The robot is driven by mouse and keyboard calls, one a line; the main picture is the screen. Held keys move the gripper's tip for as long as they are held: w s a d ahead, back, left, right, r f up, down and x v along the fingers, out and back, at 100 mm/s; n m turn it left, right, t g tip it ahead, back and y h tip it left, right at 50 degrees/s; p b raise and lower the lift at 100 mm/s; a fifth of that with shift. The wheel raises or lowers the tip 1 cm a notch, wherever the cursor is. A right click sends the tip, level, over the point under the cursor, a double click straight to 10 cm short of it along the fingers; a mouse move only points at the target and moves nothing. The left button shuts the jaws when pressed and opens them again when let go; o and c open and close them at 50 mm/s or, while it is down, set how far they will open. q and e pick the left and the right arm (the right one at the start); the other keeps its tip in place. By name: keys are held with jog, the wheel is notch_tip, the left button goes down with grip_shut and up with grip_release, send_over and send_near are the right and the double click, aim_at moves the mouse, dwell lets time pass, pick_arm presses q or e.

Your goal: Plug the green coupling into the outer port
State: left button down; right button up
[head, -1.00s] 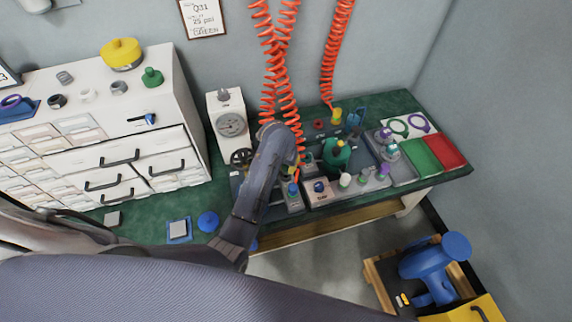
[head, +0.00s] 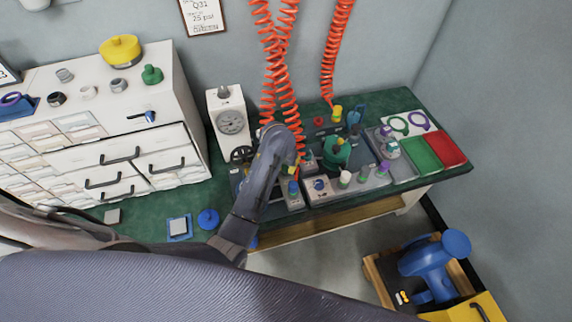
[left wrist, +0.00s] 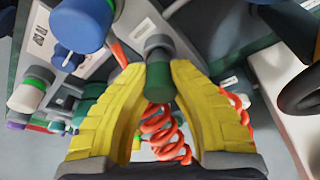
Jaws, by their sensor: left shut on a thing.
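My left gripper (head: 291,168) is over the bench in front of the gauge, mostly hidden behind its own arm. In the left wrist view its yellow fingers (left wrist: 162,85) are shut around the green coupling (left wrist: 160,82), which has an orange coiled hose (left wrist: 166,130) behind it. A grey cylindrical port (left wrist: 158,46) on a pale block lies in line with the coupling's far end. The two look touching or very close; I cannot tell how far they are engaged. I cannot tell from the views whether this is the outer port. My right gripper is not in view.
A blue-topped fitting (left wrist: 85,22) and a white and green fitting (left wrist: 30,90) stand near the coupling. A pressure gauge (head: 231,123) stands at the bench's back. Green and red trays (head: 446,148) lie at the right. Orange hoses (head: 275,60) hang behind.

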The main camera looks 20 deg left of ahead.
pick_arm(q)
jog(key=shift+f, duration=0.35)
jog(key=c, duration=1.2)
grip_release()
jog(key=shift+r, duration=0.15)
